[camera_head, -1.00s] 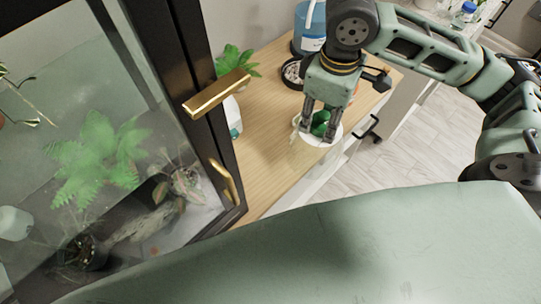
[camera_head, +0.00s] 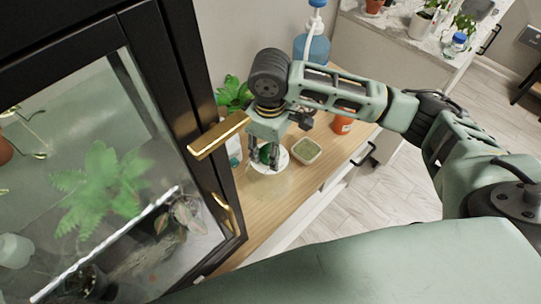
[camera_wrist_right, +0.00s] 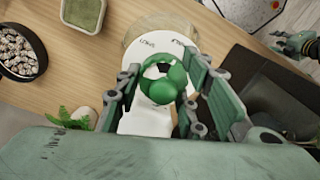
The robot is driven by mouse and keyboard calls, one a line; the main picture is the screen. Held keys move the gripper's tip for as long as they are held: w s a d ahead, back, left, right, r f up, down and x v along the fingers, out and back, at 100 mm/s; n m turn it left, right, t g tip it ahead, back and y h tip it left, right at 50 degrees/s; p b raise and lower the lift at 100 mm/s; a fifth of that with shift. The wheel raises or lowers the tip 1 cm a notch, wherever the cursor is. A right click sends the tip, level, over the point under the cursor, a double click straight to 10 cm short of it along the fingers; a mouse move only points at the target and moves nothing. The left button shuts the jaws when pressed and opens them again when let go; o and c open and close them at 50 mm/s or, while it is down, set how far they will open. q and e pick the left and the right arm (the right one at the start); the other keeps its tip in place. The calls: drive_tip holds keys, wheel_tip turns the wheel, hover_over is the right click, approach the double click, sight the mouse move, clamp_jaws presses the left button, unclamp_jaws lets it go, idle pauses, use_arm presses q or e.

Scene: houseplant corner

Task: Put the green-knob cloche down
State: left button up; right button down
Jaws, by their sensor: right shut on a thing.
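The cloche shows as a round green knob (camera_wrist_right: 163,86) over a white disc with dark lettering, with a clear glassy rim beyond it in the right wrist view. In the head view its white disc (camera_head: 281,163) is low over the wooden counter, close to the dark cabinet. My right gripper (camera_head: 265,157) points down and is shut on the knob, one finger on each side. I cannot tell whether the cloche touches the counter. A green-grey gripper, seemingly my left (camera_wrist_right: 300,43), shows at the right edge of the right wrist view; its jaws are unclear.
A dish of green moss (camera_head: 306,151) sits just right of the cloche. A black tray of pebbles (camera_wrist_right: 18,52) shows in the wrist view. A fern (camera_head: 233,92), blue bottle (camera_head: 312,48) and orange pot (camera_head: 342,124) stand behind. The front counter (camera_head: 262,211) is clear.

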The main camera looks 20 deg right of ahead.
drive_tip(key=shift+f+p, duration=0.35)
drive_tip(key=shift+f, duration=1.5)
drive_tip(key=c, duration=1.2)
unclamp_jaws()
drive_tip(key=shift+s+f, duration=0.1)
drive_tip(key=shift+f, duration=0.05)
drive_tip(key=shift+o, duration=0.2)
wheel_tip(320, 180, up, 12)
drive_tip(key=shift+r+b, duration=0.15)
drive_tip(key=shift+b, duration=0.7)
